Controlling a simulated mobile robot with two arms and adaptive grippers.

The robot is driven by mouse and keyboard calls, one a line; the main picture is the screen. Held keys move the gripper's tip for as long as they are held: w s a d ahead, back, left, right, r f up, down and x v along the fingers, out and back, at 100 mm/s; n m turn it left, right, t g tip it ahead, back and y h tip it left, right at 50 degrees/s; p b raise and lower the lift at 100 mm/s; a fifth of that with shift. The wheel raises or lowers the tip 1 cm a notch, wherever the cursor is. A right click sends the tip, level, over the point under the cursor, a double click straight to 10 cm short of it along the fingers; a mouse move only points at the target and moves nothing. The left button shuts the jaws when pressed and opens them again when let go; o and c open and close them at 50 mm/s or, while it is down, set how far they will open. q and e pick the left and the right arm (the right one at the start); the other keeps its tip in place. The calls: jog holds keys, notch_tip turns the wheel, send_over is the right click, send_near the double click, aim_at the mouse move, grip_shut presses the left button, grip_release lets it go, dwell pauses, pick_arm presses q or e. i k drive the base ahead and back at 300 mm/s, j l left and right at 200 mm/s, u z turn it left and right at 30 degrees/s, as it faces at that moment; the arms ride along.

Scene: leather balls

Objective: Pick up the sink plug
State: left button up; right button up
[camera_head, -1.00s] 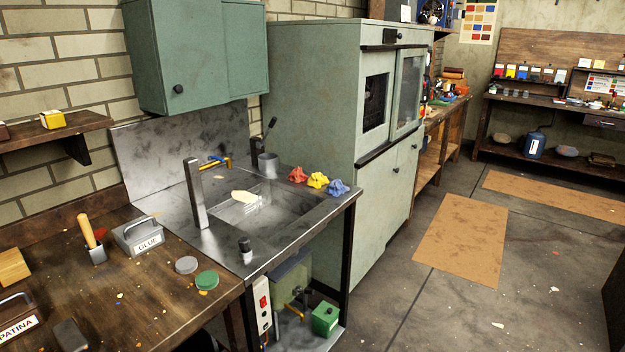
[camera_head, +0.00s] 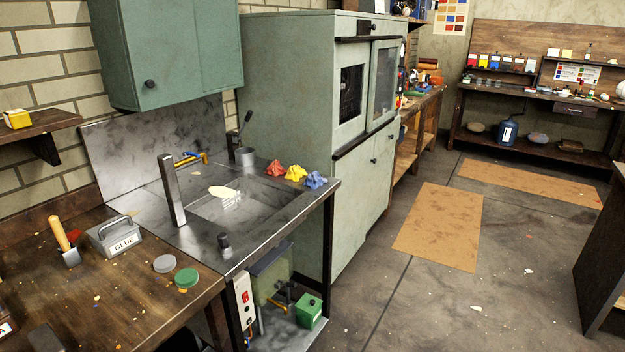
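A metal sink (camera_head: 255,214) is set in a steel counter at the middle left. A small dark piece with a narrower top (camera_head: 224,243) stands on the counter's front edge; it may be the sink plug, but I cannot tell for sure. A pale oval thing (camera_head: 222,191) shows at the sink's back left. A grey disc (camera_head: 164,263) and a green-topped round tin (camera_head: 187,278) lie on the wooden bench beside the sink. Neither of my grippers is in view.
A wooden bench (camera_head: 120,300) with a glue box (camera_head: 115,236) adjoins the sink. Red, yellow and blue crumpled cloths (camera_head: 295,173) lie at its right. A tall green cabinet (camera_head: 290,100) stands behind. Floor (camera_head: 440,310) on the right is largely clear, with a dark table (camera_head: 600,265) at the edge.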

aim_at(223, 237)
jog(key=i+j, duration=0.2)
jog(key=i+j+z, duration=0.15)
jog(key=j, duration=0.3)
jog(key=i+j, duration=0.2)
jog(key=j, duration=0.15)
jog(key=i+l+u, duration=0.1)
jog(key=u, duration=0.55)
jog(key=l, duration=0.05)
